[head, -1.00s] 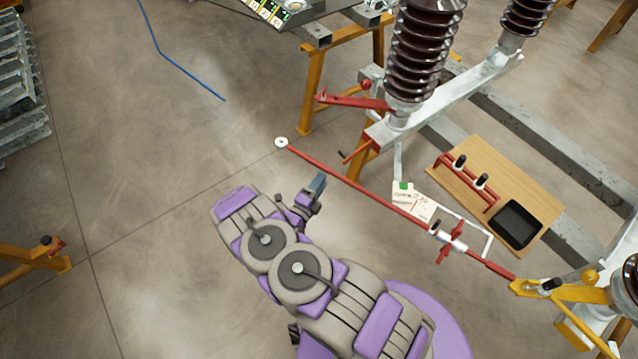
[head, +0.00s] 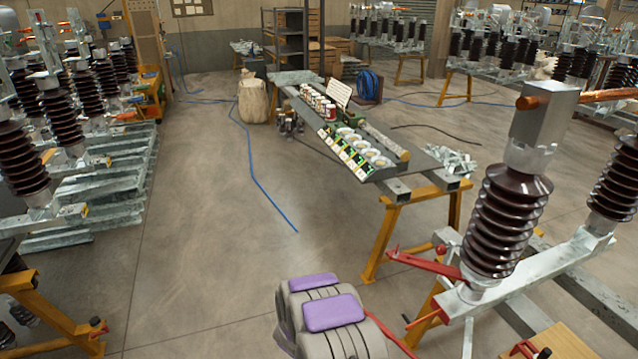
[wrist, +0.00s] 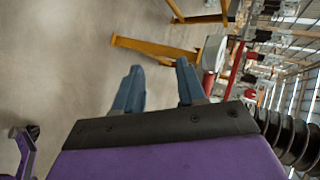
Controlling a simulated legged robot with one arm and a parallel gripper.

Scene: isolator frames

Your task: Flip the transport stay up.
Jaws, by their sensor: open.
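A red bar (head: 425,264) juts left from the base of the nearest brown insulator (head: 505,225) on the grey steel frame (head: 560,262). It slopes slightly up toward its free left end. A longer red rod (head: 393,338) shows partly beside my arm at the bottom. No label tells which red part is the transport stay. My gripper (wrist: 158,68) is open and empty in the wrist view, its two blue-grey fingers apart. A red part (wrist: 233,70) is to the right of the fingers, not between them. The head view shows my arm but not the fingers.
A yellow trestle (head: 414,210) holds a grey bench (head: 430,168) with cups and small parts, beyond the frame. A wooden board (head: 550,342) shows at the bottom right. Floor between is open, with a blue cable (head: 262,190).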

